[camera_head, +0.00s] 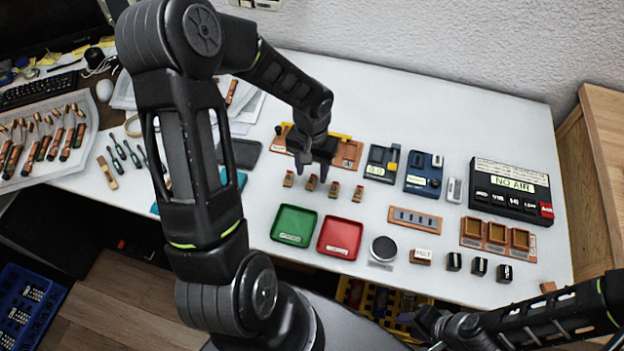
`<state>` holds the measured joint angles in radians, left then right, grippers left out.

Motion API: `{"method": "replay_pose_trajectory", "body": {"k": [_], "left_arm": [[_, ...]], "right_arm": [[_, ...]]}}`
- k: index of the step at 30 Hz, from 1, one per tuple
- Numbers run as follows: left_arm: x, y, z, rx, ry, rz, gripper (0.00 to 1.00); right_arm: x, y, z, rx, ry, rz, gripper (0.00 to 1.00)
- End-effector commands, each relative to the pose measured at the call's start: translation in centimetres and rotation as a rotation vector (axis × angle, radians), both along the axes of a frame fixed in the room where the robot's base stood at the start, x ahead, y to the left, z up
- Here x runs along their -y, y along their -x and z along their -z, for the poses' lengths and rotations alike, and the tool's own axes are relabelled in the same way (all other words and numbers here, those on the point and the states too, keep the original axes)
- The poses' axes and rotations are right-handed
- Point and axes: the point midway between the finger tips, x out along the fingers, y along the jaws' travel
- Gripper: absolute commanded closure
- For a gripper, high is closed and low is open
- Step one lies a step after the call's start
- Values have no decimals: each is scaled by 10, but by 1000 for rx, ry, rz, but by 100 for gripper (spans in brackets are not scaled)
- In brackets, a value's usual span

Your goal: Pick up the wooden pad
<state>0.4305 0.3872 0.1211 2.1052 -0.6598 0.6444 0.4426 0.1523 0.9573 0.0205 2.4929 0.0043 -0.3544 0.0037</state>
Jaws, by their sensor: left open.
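Several small wooden blocks with pale tops stand in a row near the middle of the white table, among them one at the left end (288,178) and one at the right end (358,193). I cannot tell which piece is the wooden pad. My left gripper (312,168) is open and points down, just behind and above the row. Nothing shows between its fingers. My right gripper (427,322) is low at the front edge of the table, apart from the blocks; its jaws are too dark to read.
A green tray (293,226) and a red tray (340,238) lie in front of the blocks. A brown fixture (347,154) is behind my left gripper. A black NO AIR box (511,190) and a three-pocket wooden holder (498,238) are at right.

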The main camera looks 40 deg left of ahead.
Motion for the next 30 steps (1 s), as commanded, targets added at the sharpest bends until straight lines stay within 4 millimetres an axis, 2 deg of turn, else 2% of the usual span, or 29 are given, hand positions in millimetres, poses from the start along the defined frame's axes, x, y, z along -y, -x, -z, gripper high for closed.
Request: {"method": "replay_pose_trajectory", "body": {"k": [3,7,25,30], "left_arm": [[0,2,18,-5,1,-1,55],[-1,1,29,-3,1,-1,55],[-1,1,29,0,0,-1,55],[-1,1,29,0,0,-1,68]], "right_arm": [[0,1,-4,-1,1,1,64],[0,1,-5,-2,2,1,64],[0,1,-4,-3,2,0,64],[0,1,-4,-1,1,1,64]]}}
